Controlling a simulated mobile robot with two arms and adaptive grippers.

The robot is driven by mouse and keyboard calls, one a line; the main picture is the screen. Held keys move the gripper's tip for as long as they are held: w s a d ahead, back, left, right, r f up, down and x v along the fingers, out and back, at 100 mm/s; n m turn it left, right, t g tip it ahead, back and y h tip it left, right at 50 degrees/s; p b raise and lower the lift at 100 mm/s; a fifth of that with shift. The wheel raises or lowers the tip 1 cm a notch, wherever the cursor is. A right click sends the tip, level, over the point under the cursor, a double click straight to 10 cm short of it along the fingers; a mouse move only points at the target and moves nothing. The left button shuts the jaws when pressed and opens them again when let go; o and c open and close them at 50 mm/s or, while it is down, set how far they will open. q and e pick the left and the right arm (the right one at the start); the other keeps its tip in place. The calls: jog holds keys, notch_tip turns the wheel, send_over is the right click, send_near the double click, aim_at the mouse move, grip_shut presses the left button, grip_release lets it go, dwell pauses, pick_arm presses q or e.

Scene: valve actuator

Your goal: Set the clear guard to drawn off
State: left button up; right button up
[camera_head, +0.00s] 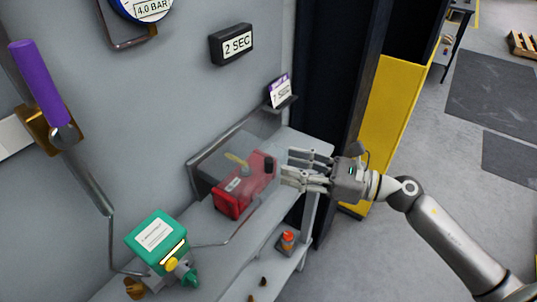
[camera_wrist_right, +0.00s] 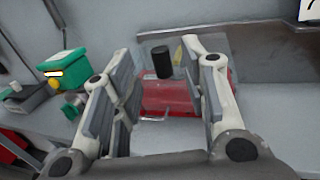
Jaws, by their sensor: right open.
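The clear guard (camera_head: 262,148) is a see-through cover at the red valve actuator box (camera_head: 240,190) on the grey bench. Its exact edges are hard to make out. A yellow lever (camera_head: 237,162) shows at the top of the box. A dark knob (camera_head: 270,166) sticks up at the box's right end; it also shows in the right wrist view (camera_wrist_right: 162,62). My right gripper (camera_head: 287,168) is open and empty, just right of the knob. In the wrist view, the knob and red box (camera_wrist_right: 175,95) appear between its spread fingers. My left gripper is not in view.
A green box (camera_head: 155,240) with a yellow button stands on the bench at front left. A purple-handled lever (camera_head: 40,85) is on the wall. A "2 SEC" sign (camera_head: 231,44) hangs above. An orange-topped item (camera_head: 287,240) sits on the lower shelf. Open floor lies to the right.

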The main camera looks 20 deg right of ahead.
aim_at(268, 159)
jog(key=p+x, duration=0.1)
jog(key=x, duration=0.1)
jog(key=p+x, duration=0.1)
jog(key=x, duration=0.1)
jog(key=shift+w+a+r, duration=0.2)
jog(key=shift+w+a, duration=0.05)
jog(key=shift+a, duration=0.05)
jog(key=shift+p+x, duration=0.3)
jog(key=shift+x, duration=0.5)
jog(key=shift+f, duration=0.2)
grip_shut()
